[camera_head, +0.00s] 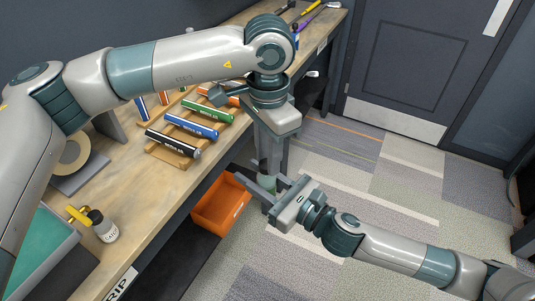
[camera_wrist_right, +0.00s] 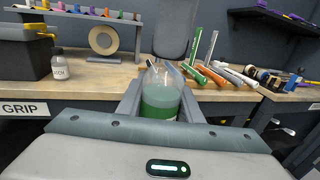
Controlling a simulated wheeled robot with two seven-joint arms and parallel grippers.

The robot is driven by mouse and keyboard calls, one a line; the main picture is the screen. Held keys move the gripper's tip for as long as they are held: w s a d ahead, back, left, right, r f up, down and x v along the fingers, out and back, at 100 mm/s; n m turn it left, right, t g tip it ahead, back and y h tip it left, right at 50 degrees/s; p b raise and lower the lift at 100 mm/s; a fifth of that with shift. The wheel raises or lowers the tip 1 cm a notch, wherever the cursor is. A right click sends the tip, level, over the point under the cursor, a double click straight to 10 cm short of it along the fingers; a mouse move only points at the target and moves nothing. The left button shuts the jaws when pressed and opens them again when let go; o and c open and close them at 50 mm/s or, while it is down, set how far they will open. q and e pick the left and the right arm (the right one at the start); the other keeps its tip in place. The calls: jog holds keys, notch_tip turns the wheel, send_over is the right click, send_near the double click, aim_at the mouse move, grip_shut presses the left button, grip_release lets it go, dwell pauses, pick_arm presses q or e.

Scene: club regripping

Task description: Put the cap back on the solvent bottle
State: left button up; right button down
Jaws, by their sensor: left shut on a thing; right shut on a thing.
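The solvent bottle (camera_wrist_right: 161,95) is clear with green in its lower part. It stands upright between the fingers of my right gripper (camera_wrist_right: 160,108), which is shut on it. In the head view the bottle (camera_head: 267,183) is partly hidden between the fingers of my right gripper (camera_head: 268,190), out in front of the bench. My left gripper (camera_head: 269,168) points down from above, directly over the bottle, and is shut on the cap. The cap itself is hidden by the fingers. In the right wrist view my left gripper (camera_wrist_right: 172,35) is just above the bottle's top; contact cannot be told.
The wooden bench (camera_head: 140,210) carries a rack with colored tubes (camera_head: 190,130), a tape roll (camera_head: 72,155) and a small dark-capped bottle (camera_head: 103,226). An orange bin (camera_head: 222,203) is below, beside the bench. Open carpet (camera_head: 370,215) lies to the right.

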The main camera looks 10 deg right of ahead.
pick_arm(q)
jog(key=m, duration=0.3)
jog(key=o, duration=1)
jog(key=shift+r, duration=2.25)
jog(key=shift+c, duration=0.3)
